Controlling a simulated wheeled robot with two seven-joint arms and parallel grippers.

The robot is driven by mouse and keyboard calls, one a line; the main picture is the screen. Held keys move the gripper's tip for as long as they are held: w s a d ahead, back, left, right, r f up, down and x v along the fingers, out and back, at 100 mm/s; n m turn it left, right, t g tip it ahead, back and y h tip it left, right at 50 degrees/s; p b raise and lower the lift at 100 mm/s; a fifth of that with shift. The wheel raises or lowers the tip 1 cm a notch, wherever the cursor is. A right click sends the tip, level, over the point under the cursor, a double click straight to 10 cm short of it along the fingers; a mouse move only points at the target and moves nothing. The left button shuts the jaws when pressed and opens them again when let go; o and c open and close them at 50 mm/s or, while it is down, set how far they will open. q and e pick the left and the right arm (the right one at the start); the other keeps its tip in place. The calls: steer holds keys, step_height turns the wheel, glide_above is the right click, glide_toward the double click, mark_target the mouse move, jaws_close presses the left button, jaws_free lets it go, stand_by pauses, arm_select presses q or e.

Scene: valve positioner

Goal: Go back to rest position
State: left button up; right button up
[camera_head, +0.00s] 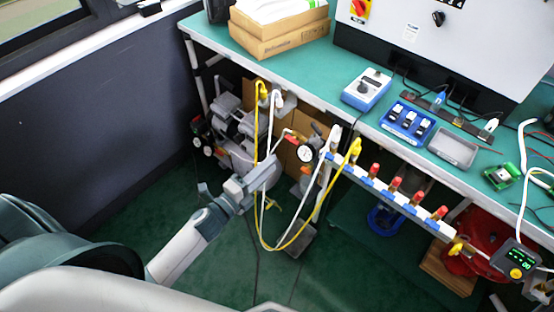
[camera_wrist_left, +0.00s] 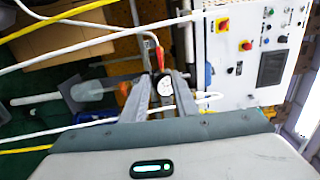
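My left arm reaches in from the lower left in the head view. Its gripper (camera_head: 264,172) hangs in front of the valve assembly (camera_head: 235,135), close to the yellow and white hoses. In the left wrist view the two grey fingers of this gripper (camera_wrist_left: 162,85) stand apart with nothing held between them. A round pressure gauge (camera_wrist_left: 166,84) shows behind the gap, and a gauge also shows in the head view (camera_head: 305,153) just right of the gripper. I cannot tell how near the fingers are to the hoses. My right gripper is not in view.
A green-topped bench (camera_head: 320,75) carries a blue calibrator (camera_head: 367,88), a blue tray (camera_head: 407,122) and a grey tray (camera_head: 453,147). A manifold with red-topped valves (camera_head: 392,188) runs along its front. Yellow hose (camera_head: 293,238) loops below the gripper. Green floor is open at lower centre.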

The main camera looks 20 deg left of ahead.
arm_select(q)
steer(key=shift+s+a, duration=0.25)
steer(key=shift+s, duration=0.4)
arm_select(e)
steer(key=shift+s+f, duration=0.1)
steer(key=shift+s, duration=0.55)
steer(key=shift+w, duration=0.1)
